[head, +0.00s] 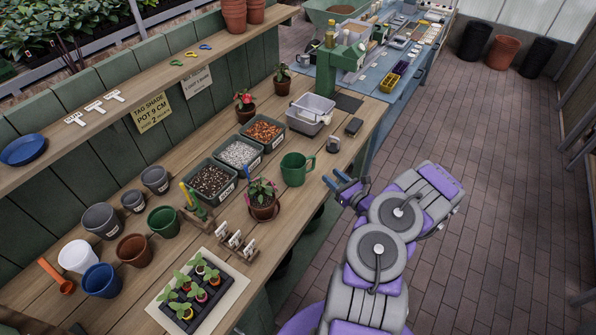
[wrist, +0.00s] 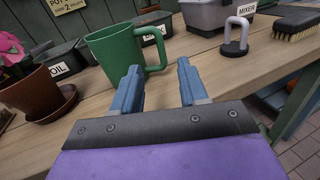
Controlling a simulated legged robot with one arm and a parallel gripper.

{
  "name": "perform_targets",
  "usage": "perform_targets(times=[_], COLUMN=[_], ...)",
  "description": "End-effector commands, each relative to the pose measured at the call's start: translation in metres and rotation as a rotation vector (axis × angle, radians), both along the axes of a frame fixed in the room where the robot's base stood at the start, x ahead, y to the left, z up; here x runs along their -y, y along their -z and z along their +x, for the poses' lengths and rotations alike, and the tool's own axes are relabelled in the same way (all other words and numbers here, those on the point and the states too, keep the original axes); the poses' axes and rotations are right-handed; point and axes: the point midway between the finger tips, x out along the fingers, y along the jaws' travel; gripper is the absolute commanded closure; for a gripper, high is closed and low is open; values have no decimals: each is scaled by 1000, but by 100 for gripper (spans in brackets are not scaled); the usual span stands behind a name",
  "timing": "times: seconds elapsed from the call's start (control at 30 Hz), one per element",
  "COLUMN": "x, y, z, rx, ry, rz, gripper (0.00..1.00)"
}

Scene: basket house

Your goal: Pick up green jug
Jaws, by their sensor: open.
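The green jug (head: 293,171) stands upright on the wooden bench, near its front edge, with its handle toward the right. In the wrist view the green jug (wrist: 113,55) is just beyond my fingers, a little left of centre, and its handle is above the gap between them. My gripper (head: 341,183) is at the bench edge, to the right of the jug in the head view. In the wrist view my gripper (wrist: 160,75) is open, with nothing between its two blue fingers. The left finger hides part of the jug's lower side.
A potted flower (head: 263,202) stands left of the jug. Bins of soil, white stones and bark chips (head: 264,131) stand behind it. A grey tub (head: 311,111), a weight-like block with a handle (wrist: 236,38) and a brush (wrist: 296,22) are to the right. Bare bench surrounds the jug.

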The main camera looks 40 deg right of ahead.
Motion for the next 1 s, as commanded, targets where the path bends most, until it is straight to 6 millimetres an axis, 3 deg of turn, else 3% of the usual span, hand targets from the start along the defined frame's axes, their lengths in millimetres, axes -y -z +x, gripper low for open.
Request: perform_targets(times=[0.3,0.67,1.0], x=[-3,-4,-7], y=[2,2,4], z=[60,84,121], rx=[-1,0,0], ry=[-5,-2,-3], rz=[-1,-1,0], gripper=[57,57,57])
